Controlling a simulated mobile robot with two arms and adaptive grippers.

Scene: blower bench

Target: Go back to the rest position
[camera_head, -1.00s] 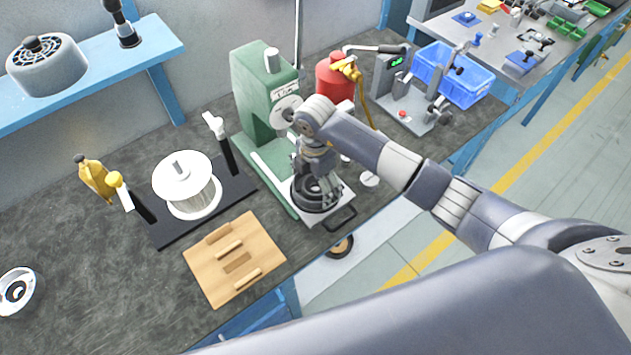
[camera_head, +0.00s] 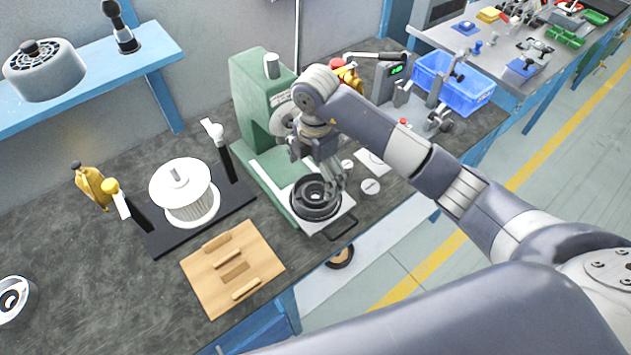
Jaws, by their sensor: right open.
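My right gripper (camera_head: 331,182) is open above the right side of a dark round housing (camera_head: 313,199). Its fingertips overlap the housing's rim in the picture, and I cannot tell whether they touch it. The housing sits on a light plate (camera_head: 335,224) with a dark handle at the foot of the green press (camera_head: 259,97). My right arm reaches in from the right and hides part of the press and the things behind it. My left gripper is not in view.
A white finned rotor (camera_head: 185,190) stands on a black base at the left. A wooden board (camera_head: 215,288) with several wooden blocks lies in front. A blue bin (camera_head: 468,92) is at the back right. A blue shelf (camera_head: 120,58) carries a grey motor cover (camera_head: 45,75).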

